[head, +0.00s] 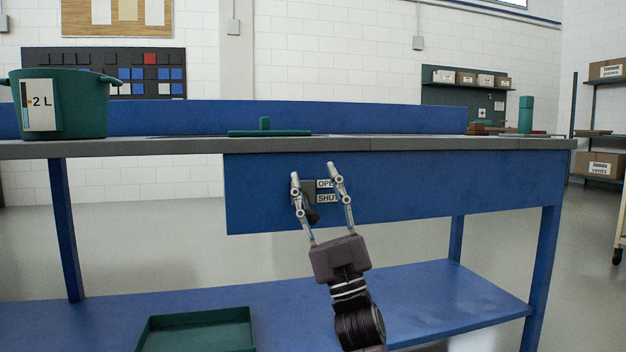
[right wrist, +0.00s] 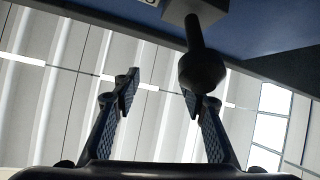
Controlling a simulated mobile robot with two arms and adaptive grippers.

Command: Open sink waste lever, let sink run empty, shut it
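The waste lever is a dark stem with a round black knob (head: 313,216) on the blue front panel (head: 440,185) under the counter. Its knob hangs low, by the SHUT label (head: 327,198); the OPEN label (head: 324,184) is above and partly covered by a finger. My right gripper (head: 313,172) is open in front of the lever, its fingers spread either side of it in the head view. In the right wrist view, the knob (right wrist: 203,70) is close to the right-hand fingertip, not clamped. The sink's inside and water are hidden. My left gripper is out of view.
A green tray (head: 200,332) sits on the blue lower shelf (head: 445,290).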

